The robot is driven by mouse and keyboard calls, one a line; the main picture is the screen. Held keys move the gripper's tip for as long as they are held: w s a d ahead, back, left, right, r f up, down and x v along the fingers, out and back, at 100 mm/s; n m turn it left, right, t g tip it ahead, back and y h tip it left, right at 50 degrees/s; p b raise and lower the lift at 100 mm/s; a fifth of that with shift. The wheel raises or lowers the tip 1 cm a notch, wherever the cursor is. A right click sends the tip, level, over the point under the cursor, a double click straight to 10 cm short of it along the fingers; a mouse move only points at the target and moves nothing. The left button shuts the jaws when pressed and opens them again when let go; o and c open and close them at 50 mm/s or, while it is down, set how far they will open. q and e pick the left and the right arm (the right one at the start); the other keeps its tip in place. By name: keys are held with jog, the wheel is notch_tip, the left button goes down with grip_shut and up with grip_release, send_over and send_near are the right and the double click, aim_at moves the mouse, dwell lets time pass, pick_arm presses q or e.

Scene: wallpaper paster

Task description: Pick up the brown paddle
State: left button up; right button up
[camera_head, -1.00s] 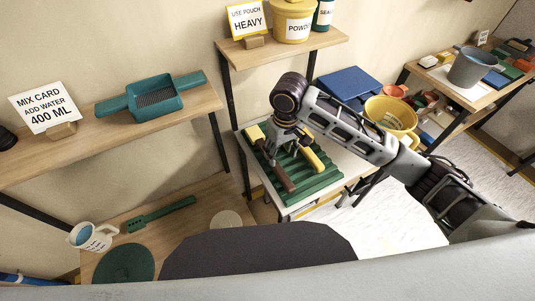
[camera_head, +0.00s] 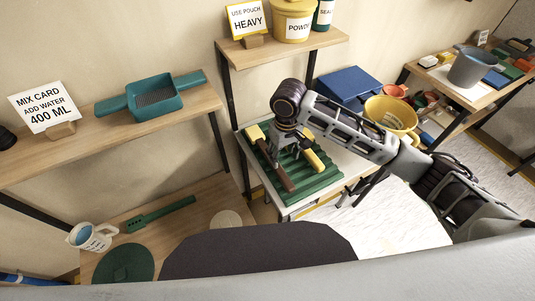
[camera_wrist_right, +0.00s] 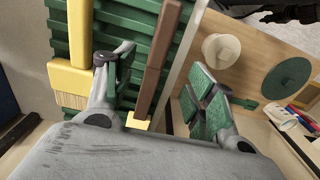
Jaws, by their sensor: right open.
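The brown paddle (camera_head: 285,180), a long brown bar with a yellow end, lies on the green ribbed tray (camera_head: 322,181). In the right wrist view the paddle (camera_wrist_right: 155,62) runs down between my fingers, its yellow end partly hidden by the gripper body. My right gripper (camera_head: 284,152) is over the tray, open, with one finger on each side of the paddle. In the right wrist view, the gripper (camera_wrist_right: 160,82) shows no clear grip on it. My left gripper is not in view.
A yellow-handled brush (camera_wrist_right: 82,40) lies on the tray beside the paddle, close to one finger. A blue box (camera_head: 350,84) and a yellow bucket (camera_head: 396,115) stand behind the tray. A shelf with a yellow tub (camera_head: 293,24) is above it.

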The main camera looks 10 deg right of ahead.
send_over(281, 172)
jog(key=shift+f, duration=2.75)
jog(key=shift+f, duration=0.1)
jog(key=shift+f, duration=2.5)
jog(key=shift+c, duration=0.3)
jog(key=shift+w, duration=0.1)
jog(key=c, duration=1)
jog(key=shift+r, duration=0.1)
jog(key=shift+c, duration=0.2)
notch_tip(281, 172, up, 10)
